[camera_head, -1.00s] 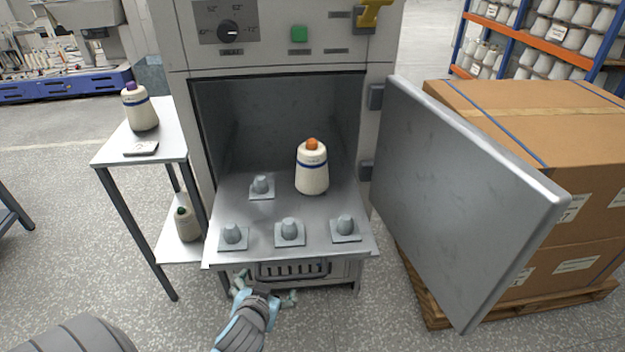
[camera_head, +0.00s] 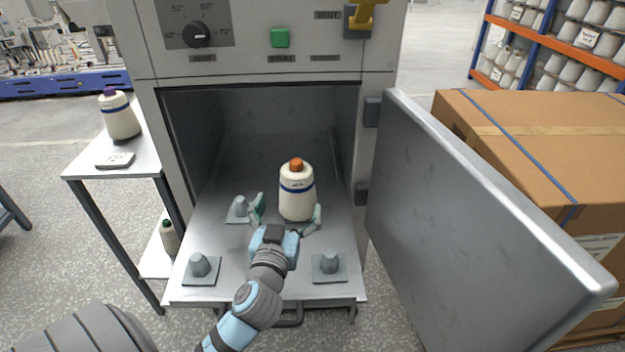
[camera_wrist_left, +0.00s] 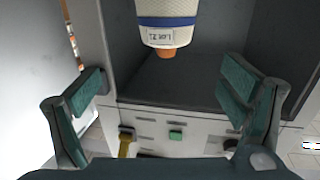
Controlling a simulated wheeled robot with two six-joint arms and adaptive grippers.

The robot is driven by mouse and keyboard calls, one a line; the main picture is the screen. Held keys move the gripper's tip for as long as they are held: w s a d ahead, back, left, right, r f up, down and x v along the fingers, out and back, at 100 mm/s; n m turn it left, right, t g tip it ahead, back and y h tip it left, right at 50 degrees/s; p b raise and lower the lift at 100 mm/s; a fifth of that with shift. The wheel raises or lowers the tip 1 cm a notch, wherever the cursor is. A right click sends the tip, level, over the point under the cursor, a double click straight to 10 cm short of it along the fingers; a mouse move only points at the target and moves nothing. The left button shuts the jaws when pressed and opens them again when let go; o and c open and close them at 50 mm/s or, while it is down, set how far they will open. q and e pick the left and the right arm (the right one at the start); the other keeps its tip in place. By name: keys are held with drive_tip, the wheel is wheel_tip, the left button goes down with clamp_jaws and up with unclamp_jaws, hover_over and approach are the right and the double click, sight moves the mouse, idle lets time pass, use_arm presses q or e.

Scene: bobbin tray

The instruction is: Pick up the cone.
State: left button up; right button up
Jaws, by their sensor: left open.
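The cone (camera_head: 296,200), cream with a blue band and an orange tip, stands upright on the tray (camera_head: 235,290) inside the open grey oven. My left gripper (camera_head: 287,212) is open and low in front of the cone, one finger on each side of it in the head view. In the left wrist view, the cone (camera_wrist_left: 167,22) shows upside down at the top centre, with a label on its band. There it lies beyond the open, empty fingers (camera_wrist_left: 163,84). I cannot tell whether a finger touches it. My right gripper is not in view.
Grey pegs on square bases stand on the tray, one behind left (camera_head: 240,208), others front left (camera_head: 200,266) and front right (camera_head: 328,264). The open door (camera_head: 470,200) stands at right. A side table (camera_head: 85,165) holds a purple-tipped cone (camera_head: 119,118).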

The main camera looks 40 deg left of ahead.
sight(295, 171)
use_arm(q)
drive_tip(key=x, duration=0.5)
drive_tip(key=r+x, duration=0.1)
drive_tip(key=x, duration=0.2)
drive_tip(key=shift+s+a, duration=0.1)
drive_tip(key=shift+a, duration=0.2)
drive_tip(key=b+x, duration=0.1)
drive_tip(key=x, duration=0.4)
drive_tip(key=shift+w+a+f, duration=0.2)
drive_tip(key=shift+w+a, duration=0.05)
drive_tip(key=shift+a, duration=0.15)
drive_tip(key=c, duration=2.1)
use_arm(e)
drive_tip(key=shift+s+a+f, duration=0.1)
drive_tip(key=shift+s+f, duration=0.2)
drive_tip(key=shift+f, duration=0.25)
